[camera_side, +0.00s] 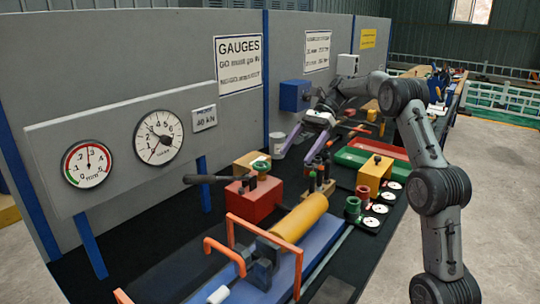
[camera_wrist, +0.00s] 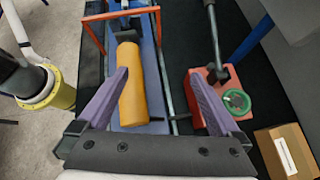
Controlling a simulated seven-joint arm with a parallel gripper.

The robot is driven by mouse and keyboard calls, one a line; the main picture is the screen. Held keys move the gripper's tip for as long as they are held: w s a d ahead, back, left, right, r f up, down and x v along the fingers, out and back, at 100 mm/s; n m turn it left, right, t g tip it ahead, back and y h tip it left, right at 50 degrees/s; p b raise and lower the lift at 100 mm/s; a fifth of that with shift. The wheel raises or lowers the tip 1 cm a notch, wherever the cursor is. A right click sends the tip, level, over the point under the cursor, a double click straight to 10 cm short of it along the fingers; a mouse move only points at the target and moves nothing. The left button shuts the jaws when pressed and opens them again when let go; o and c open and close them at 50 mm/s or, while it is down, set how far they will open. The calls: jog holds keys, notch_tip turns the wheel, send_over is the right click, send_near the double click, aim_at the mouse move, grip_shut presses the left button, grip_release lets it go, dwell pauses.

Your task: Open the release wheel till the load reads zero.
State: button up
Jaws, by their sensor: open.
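In the wrist view a green ring-shaped wheel (camera_wrist: 236,101) sits at the red pump block (camera_wrist: 212,95), at its right side. My gripper (camera_side: 296,158) has two purple fingers spread apart, empty, above the bench behind the red block. In the wrist view the gripper (camera_wrist: 159,72) has the wheel to the right of its right finger. The larger white dial (camera_side: 159,137) has a dark needle; its exact reading is too small to tell. The smaller dial (camera_side: 87,164) has its needle near upright.
A yellow cylinder (camera_side: 299,216) lies on a blue bed beside the red block, with an orange frame (camera_side: 265,240) around its near end. A cardboard box (camera_wrist: 285,150) stands near the wheel.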

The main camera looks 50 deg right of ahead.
jog(key=w+d+f+n+g+h, duration=0.1)
jog(key=w+d+f+g+h, duration=0.1)
jog(key=d+h, duration=0.35)
notch_tip(320, 180, up, 6)
jog(key=n+h, duration=0.3)
jog(key=h, duration=0.6)
send_over(262, 164)
jog(key=s, duration=0.3)
jog(key=w+a+n+t, duration=0.1)
jog(key=w+a, duration=0.1)
jog(key=a, duration=0.4)
jog(key=shift+h, duration=0.25)
jog(key=x, duration=1.3)
jog(key=shift+w+f, duration=0.1)
jog(key=shift+f, duration=0.15)
jog(key=c, duration=1.3)
jog(key=shift+n, duration=0.3)
jog(key=shift+c, duration=0.3)
